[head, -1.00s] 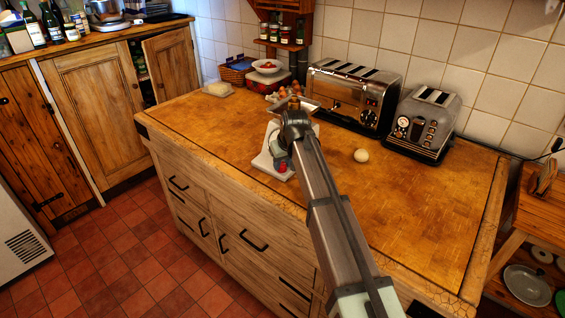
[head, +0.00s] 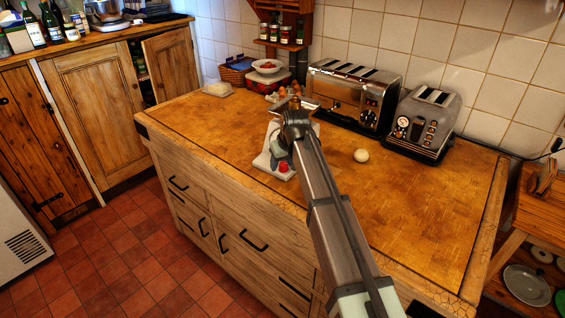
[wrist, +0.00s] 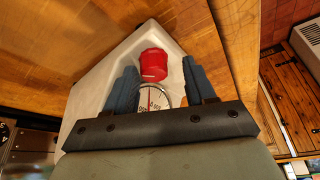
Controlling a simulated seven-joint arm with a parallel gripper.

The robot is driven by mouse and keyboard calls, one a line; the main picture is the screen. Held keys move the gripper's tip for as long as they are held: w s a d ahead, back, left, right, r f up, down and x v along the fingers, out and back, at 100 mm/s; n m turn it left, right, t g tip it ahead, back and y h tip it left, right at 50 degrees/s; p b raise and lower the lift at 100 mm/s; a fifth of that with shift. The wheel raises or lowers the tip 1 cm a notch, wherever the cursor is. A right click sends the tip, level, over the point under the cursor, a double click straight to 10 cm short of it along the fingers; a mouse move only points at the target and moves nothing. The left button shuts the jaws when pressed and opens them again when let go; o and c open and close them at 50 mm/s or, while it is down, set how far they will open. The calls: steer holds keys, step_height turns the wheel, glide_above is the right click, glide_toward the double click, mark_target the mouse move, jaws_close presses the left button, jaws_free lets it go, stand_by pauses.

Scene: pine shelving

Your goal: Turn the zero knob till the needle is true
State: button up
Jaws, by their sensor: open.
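A white kitchen scale (head: 263,162) stands on the worktop near its front edge, largely behind my arm in the head view. Its red zero knob (head: 284,167) sticks out at the front. In the wrist view the red knob (wrist: 153,65) lies on the white body (wrist: 92,95), ahead of and between the two blue fingers of my gripper (wrist: 161,77). The fingers are apart, with nothing between them touching both. Part of the round dial (wrist: 153,98) with numbers shows between the fingers; the rest is hidden and I cannot make out the needle.
A pale round ball-like thing (head: 361,155) lies on the worktop to the right. Two toasters, one wide (head: 350,95) and one narrower (head: 424,122), stand at the back wall. The wooden worktop (head: 420,215) is clear at the front right.

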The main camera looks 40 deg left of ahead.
steer(key=shift+m, duration=0.3)
steer(key=m+t, duration=0.1)
steer(key=m, duration=0.1)
steer(key=m+h, duration=0.1)
steer(key=m, duration=0.1)
steer(key=shift+s+a+m+t, duration=0.1)
steer(key=shift+a+m+t, duration=0.05)
steer(key=shift+m+t, duration=0.25)
steer(key=m+h, duration=0.1)
steer(key=m, duration=0.3)
steer(key=shift+a+m+t+h, duration=0.15)
steer(key=shift+m+t+h, duration=0.15)
steer(key=shift+t+h, duration=0.1)
steer(key=v, duration=1.4)
steer(key=s+f+g, duration=0.2)
steer(key=s+f, duration=0.4)
steer(key=f, duration=0.5)
steer(key=s+f+n+g, duration=0.1)
steer(key=s+f+g, duration=0.2)
steer(key=f, duration=0.8)
steer(key=s+f+n+g, duration=0.1)
steer(key=s+f+g, duration=0.1)
steer(key=s+f, duration=0.6)
step_height(320, 180, down, 3)
steer(key=shift+s+g, duration=0.3)
steer(key=shift+g, duration=0.1)
